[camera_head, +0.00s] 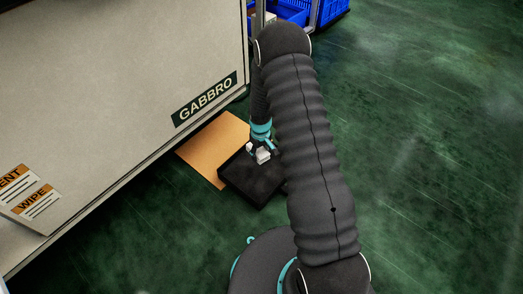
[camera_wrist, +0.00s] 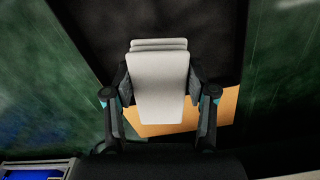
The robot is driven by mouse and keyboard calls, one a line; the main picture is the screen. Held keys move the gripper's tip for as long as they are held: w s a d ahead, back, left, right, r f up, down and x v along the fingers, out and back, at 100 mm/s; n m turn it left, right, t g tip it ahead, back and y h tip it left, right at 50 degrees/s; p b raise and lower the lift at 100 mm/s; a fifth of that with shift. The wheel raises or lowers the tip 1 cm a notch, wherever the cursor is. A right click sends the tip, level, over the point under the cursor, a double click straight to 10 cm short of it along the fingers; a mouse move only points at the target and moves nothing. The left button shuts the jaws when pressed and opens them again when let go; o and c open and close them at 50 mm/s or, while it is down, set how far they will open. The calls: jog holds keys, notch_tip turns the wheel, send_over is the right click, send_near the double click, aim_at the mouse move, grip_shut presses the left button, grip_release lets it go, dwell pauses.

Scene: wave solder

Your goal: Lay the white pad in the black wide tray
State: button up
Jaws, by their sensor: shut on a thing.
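The white pad (camera_wrist: 158,88) is held between the two fingers of my gripper (camera_wrist: 160,92), with its far end showing stacked edges in the wrist view. In the head view the pad (camera_head: 263,155) appears over the far part of the black wide tray (camera_head: 246,186). My gripper (camera_head: 259,148) points down there and is partly hidden by my arm. The tray (camera_wrist: 200,22) shows dark behind the pad in the wrist view. I cannot tell whether the pad touches the tray floor or hangs above it.
An orange-tan flat sheet (camera_head: 208,150) lies on the green floor under or beside the tray. A large pale machine (camera_head: 110,85) labelled GABBRO stands close at the left. Blue crates (camera_head: 292,12) are at the back. The floor (camera_head: 430,130) at the right is clear.

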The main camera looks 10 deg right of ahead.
aim_at(261, 172)
jog(key=shift+s+f, duration=0.1)
jog(key=shift+f, duration=0.45)
jog(key=shift+d+f, duration=0.1)
jog(key=shift+f+b, duration=3.85)
jog(key=shift+f, duration=0.85)
jog(key=shift+f, duration=0.45)
jog(key=o, duration=1.1)
notch_tip(261, 172, up, 12)
jog(key=shift+r, duration=0.1)
